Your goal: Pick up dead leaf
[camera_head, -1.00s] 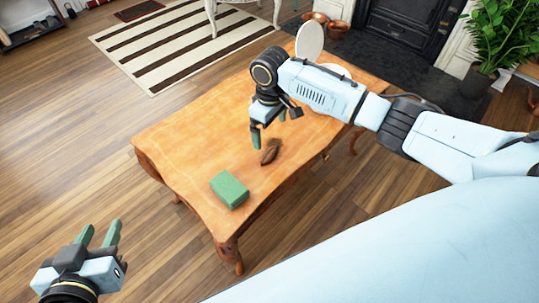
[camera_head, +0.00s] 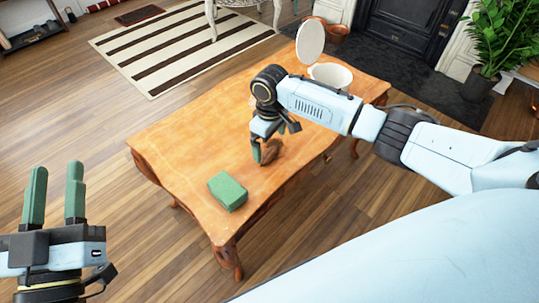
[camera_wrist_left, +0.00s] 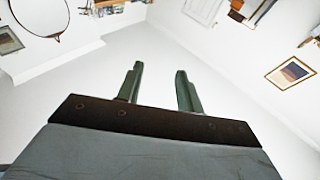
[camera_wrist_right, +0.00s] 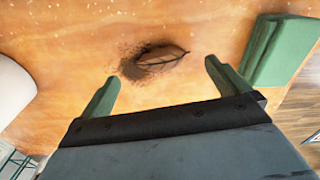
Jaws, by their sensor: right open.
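The dead leaf (camera_wrist_right: 158,57) is brown and curled and lies on the wooden table (camera_head: 190,150). In the right wrist view it sits between and beyond my two fingertips, with a dark patch at its left. In the head view the leaf (camera_head: 272,152) is partly hidden by my right gripper (camera_head: 262,152). My right gripper (camera_wrist_right: 160,78) is open and empty, pointing down just above the leaf. My left gripper (camera_head: 55,190) is open and empty, pointing up at the lower left, away from the table; its fingers also show in the left wrist view (camera_wrist_left: 158,85).
A green block (camera_head: 228,191) lies on the table near its front edge, close to the leaf. A white pot (camera_head: 330,74) and an upright round white lid (camera_head: 311,40) stand at the table's far end. A potted plant (camera_head: 497,40) stands at the upper right.

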